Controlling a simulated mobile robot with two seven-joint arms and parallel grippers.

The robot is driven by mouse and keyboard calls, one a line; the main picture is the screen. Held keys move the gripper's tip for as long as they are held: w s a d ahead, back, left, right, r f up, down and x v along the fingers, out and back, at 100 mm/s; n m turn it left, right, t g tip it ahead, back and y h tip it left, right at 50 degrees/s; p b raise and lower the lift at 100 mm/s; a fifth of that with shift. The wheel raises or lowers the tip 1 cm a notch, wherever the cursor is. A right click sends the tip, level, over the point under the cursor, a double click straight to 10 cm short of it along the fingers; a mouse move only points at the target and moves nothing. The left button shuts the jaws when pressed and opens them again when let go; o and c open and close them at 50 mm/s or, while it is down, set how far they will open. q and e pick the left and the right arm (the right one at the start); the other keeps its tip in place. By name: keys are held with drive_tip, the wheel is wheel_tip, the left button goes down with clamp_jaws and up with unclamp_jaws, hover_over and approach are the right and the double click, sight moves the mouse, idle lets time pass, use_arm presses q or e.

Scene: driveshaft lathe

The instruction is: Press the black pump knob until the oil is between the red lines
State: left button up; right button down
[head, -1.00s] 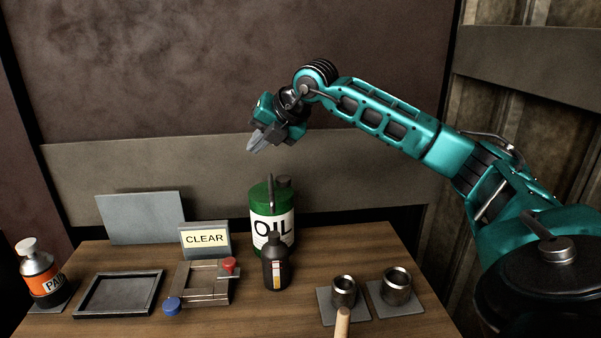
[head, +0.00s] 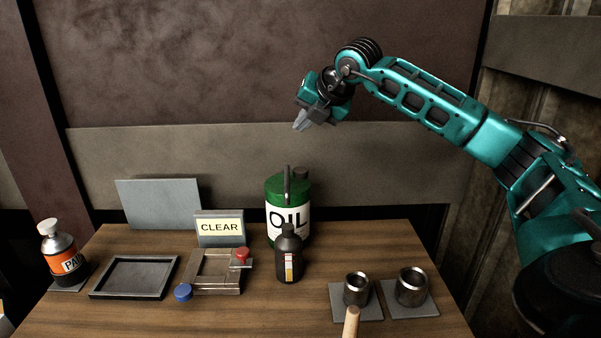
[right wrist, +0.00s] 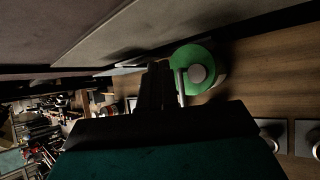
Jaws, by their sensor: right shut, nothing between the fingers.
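The green oil can (head: 275,191) with a white OIL label stands at the back of the table. A dark round knob (head: 301,173) and an upright thin spout are on its top. The right wrist view shows the knob (right wrist: 198,74) from above on the green lid. A dark bottle (head: 288,242) in front of the can carries a narrow pale strip with red and yellow marks. The oil level cannot be read clearly. My right gripper (head: 301,124) is shut and empty, above the can and apart from it. Its dark fingers (right wrist: 155,85) show beside the lid. My left gripper is not in view.
A CLEAR sign (head: 219,227), a clamp-like fixture (head: 215,287) with red and blue knobs, and an empty tray (head: 134,295) are left of the can. An orange-labelled bottle (head: 66,262) stands far left. Two metal cups (head: 412,287) sit on grey plates at the right.

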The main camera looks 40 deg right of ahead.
drive_tip(key=b, duration=0.5)
hover_over(304, 171)
wheel_tip(304, 171, down, 7)
drive_tip(key=shift+r, duration=0.2)
drive_tip(key=shift+f, duration=0.45)
idle(1.0)
drive_tip(key=shift+f+b, duration=0.1)
drive_tip(key=shift+b, duration=0.2)
drive_tip(key=shift+f+b, duration=0.35)
drive_tip(key=shift+b, duration=0.05)
